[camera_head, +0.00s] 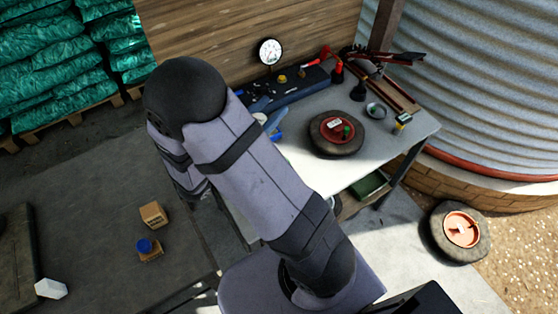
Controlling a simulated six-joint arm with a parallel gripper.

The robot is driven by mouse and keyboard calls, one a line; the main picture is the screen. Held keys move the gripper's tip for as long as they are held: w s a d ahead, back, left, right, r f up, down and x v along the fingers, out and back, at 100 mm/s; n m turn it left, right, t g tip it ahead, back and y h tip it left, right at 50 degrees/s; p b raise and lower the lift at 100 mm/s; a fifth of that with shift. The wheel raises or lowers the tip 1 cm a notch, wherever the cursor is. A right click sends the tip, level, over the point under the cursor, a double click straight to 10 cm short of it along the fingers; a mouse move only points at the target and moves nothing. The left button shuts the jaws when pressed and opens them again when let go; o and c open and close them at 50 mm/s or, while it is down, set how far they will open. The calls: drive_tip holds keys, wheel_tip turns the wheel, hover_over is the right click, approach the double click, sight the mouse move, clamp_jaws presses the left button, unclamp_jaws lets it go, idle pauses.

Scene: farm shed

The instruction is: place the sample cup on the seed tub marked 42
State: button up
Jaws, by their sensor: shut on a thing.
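My gripper is not in view; my own arm fills the middle of the picture and hides part of the bench. I cannot make out a sample cup for certain. A round dark tub (323,145) with a red top stands on the grey bench. Its top bears a small white label and a green knob-like thing; the label is too small to read. No tub can be told as 42 here.
The bench (300,168) also holds a dial gauge (270,51), a blue-grey tool case (302,85), red-handled tools (338,71) and a small round dish (376,111). Small boxes (153,214) lie at left. Another round dark thing (440,237) with an orange-red dish stands at right.

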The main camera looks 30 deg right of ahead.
drive_tip(key=s+d+r+m+g+h, duration=0.1)
drive_tip(key=s+d+r+m+g, duration=0.15)
drive_tip(key=s, duration=0.45)
drive_tip(key=shift+n+g, duration=0.25)
drive_tip(key=shift+g, duration=0.2)
drive_tip(key=shift+w+f, duration=0.2)
drive_tip(key=shift+f, duration=2.7)
drive_tip(key=shift+f, duration=2.05)
drive_tip(key=shift+f, duration=0.2)
drive_tip(key=o, duration=1)
drive_tip(key=shift+o, duration=0.2)
